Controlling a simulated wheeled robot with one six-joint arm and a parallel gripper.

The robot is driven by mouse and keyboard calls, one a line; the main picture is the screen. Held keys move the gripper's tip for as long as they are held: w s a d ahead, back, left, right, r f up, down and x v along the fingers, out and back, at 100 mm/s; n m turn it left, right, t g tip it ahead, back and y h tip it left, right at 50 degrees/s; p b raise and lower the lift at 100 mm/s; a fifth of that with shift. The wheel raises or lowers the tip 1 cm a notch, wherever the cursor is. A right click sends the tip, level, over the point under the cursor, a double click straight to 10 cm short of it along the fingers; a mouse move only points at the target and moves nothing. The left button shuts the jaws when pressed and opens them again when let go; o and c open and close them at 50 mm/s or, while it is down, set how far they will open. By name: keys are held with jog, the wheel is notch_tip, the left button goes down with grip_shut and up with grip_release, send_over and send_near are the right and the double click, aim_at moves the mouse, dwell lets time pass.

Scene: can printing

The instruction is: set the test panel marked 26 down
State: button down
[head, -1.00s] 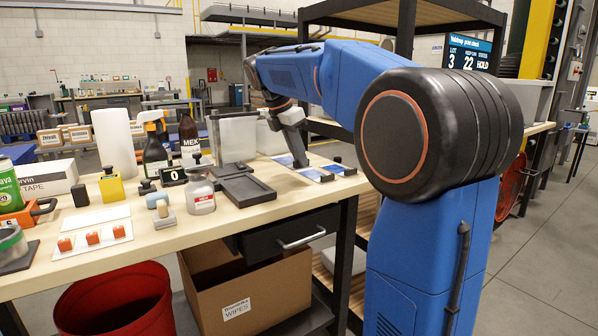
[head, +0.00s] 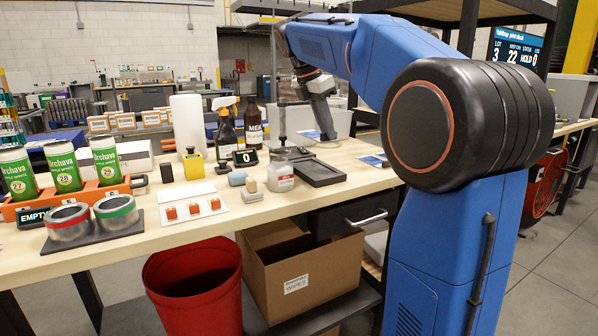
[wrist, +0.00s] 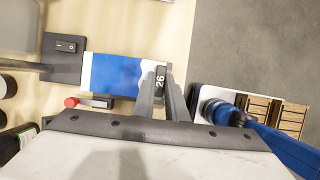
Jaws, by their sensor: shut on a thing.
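The test panel marked 26 (wrist: 118,74) is a flat strip, blue with a white end, with a black end piece carrying the number 26. My gripper (wrist: 165,100) is shut on that numbered end in the wrist view. In the head view my gripper (head: 323,112) is above the far right part of the table, and the panel's blue face (head: 310,134) shows just below it. Whether the panel touches the tabletop is unclear. Another blue and white panel (head: 374,161) lies nearer on the table, partly hidden by my arm.
In the wrist view, a black switch box (wrist: 65,46) and a red knob (wrist: 71,102) are close to the panel. Bare tabletop (head: 345,152) lies between tray and panels.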

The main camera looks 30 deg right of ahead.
jog(key=f, duration=0.4)
jog(key=shift+a+f, duration=0.3)
jog(key=shift+f, duration=2.65)
jog(key=shift+f, duration=0.15)
jog(key=c, duration=1.8)
grip_release()
jog(key=shift+o, duration=0.2)
jog(key=v, duration=1.2)
jog(key=shift+r, duration=0.25)
jog(key=s+a+f+m+t+y, duration=0.1)
jog(key=s+a+f+m, duration=0.2)
jog(key=s+f+m, duration=0.3)
jog(key=s+a+f+m+t+y, duration=0.2)
jog(key=s+a+f+m, duration=0.2)
jog(key=s+f, duration=1)
jog(key=s+a+f+m+t+y, duration=0.1)
jog(key=s+a+f+m, duration=0.3)
jog(key=s+f+m, duration=0.4)
notch_tip(320, 180, down, 3)
jog(key=shift+s+f+t+y, duration=0.2)
jog(key=shift+s+t+y, duration=0.1)
jog(key=shift+s, duration=0.75)
